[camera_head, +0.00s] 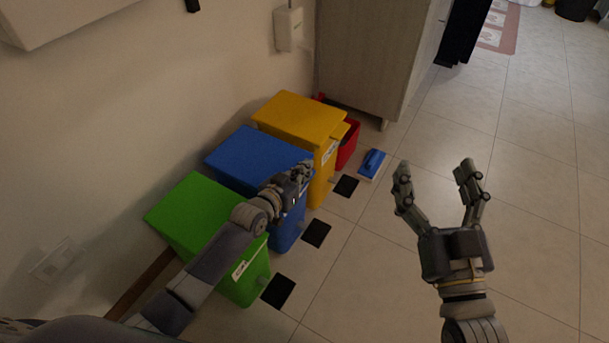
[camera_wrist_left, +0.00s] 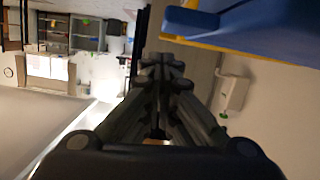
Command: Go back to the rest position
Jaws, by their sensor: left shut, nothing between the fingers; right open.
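My left gripper (camera_head: 303,171) is shut and empty, in front of the blue bin (camera_head: 255,157) in the head view. Its closed fingers show in the left wrist view (camera_wrist_left: 163,72), pointing away from the camera with nothing between them. My right gripper (camera_head: 434,188) is open and empty above the tiled floor, right of the bins, with its two fingers spread upward in the head view.
Green (camera_head: 200,220), blue and yellow (camera_head: 300,115) bins stand along the wall. A red container (camera_head: 348,143), a blue brush-like object (camera_head: 372,164) and a cabinet (camera_head: 370,60) are behind. Black squares lie before the bins. Floor at right is clear.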

